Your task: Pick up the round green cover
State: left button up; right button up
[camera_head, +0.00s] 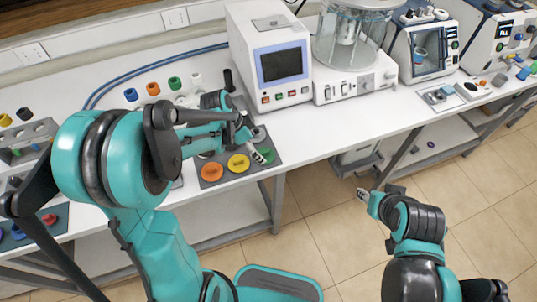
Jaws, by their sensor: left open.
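The round green cover (268,156) lies on a dark grey tray at the front edge of the white bench, to the right of a yellow cover (238,163) and an orange cover (211,172). My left gripper (258,148) is open, reaching in from the left with its fingers right at the green cover and hiding part of it. I cannot tell whether the fingers touch it. My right gripper (363,195) hangs over the floor in front of the bench, away from the covers. Its fingers are too small to read.
A white instrument with a screen (282,66) stands close behind the tray (276,151). A glass vessel on a white base (352,84) is to its right. Several small coloured caps (153,89) stand at the back left, partly behind my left arm.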

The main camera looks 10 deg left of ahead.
aim_at(262, 152)
pick_arm(q)
jog(key=b+x, duration=0.1)
jog(key=x, duration=0.3)
jog(key=shift+w+d+f+b, duration=0.2)
jog(key=shift+f+b, duration=0.1)
jog(key=shift+w+d+f, duration=0.1)
jog(key=shift+f, duration=0.25)
jog(key=shift+r, duration=0.1)
jog(key=c, duration=1.2)
